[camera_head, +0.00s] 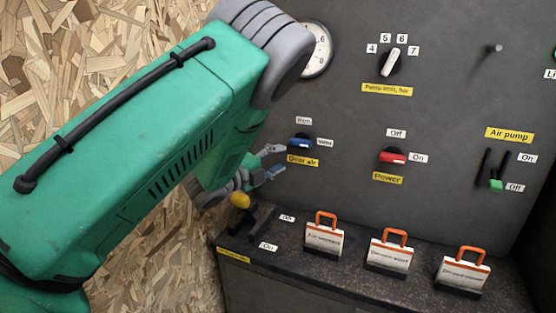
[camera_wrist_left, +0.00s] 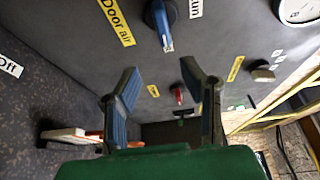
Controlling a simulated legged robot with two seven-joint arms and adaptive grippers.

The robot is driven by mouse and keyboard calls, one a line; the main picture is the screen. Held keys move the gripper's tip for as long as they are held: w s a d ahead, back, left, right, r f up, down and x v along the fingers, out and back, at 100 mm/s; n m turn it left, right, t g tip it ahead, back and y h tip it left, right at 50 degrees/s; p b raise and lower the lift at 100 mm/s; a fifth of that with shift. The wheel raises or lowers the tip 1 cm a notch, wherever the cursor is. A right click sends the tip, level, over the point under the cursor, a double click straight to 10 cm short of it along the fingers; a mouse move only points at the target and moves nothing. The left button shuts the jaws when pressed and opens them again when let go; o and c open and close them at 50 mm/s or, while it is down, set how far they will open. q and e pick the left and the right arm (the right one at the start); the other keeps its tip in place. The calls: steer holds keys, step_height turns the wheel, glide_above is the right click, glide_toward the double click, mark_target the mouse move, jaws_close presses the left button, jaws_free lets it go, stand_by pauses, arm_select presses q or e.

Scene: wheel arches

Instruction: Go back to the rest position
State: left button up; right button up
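My left arm crosses the left of the head view. My left gripper (camera_head: 274,161) is near the panel, just below and left of the blue Door air knob (camera_head: 300,142). In the left wrist view my left gripper (camera_wrist_left: 165,90) has its two fingers spread apart, with nothing between them. The blue knob (camera_wrist_left: 162,25) stands beyond the fingertips in that view, clear of them. My right gripper is in neither view.
The grey panel (camera_head: 350,110) carries a red Power knob (camera_head: 393,156), a white selector knob (camera_head: 391,61) and a green-tipped Air pump lever (camera_head: 496,184). A yellow-tipped lever (camera_head: 240,201) is just below my gripper. Orange-handled tags (camera_head: 323,238) stand on the ledge.

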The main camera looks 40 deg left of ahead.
arm_select(q)
steer(key=shift+s, duration=0.1)
stand_by(0.4)
steer(key=s+f+n+g+y, duration=0.1)
steer(key=s+f+n, duration=0.1)
steer(key=f, duration=0.3)
steer(key=s+d+f+n+g+y, duration=0.1)
steer(key=s+f+n+g, duration=0.1)
steer(key=f, duration=0.3)
steer(key=s+d+f+n+g+y, duration=0.1)
steer(key=s+f+n, duration=0.1)
steer(key=f, duration=0.3)
steer(key=shift+s+f+n, duration=0.25)
steer(key=shift+f+n, duration=0.15)
steer(key=shift+n, duration=0.4)
steer(key=s+d+f+n+g, duration=0.4)
steer(key=s+f, duration=0.4)
steer(key=s, duration=0.1)
steer(key=s+d+f+n+g, duration=0.3)
steer(key=s+f+n+g, duration=0.1)
steer(key=s+f, duration=0.5)
steer(key=s+d+f+n+g, duration=0.1)
steer(key=s+d+n+g, duration=0.2)
steer(key=s, duration=1)
steer(key=shift+s+d+n+g, duration=0.25)
steer(key=shift+d+n+g, duration=0.15)
steer(key=shift+d+g, duration=0.7)
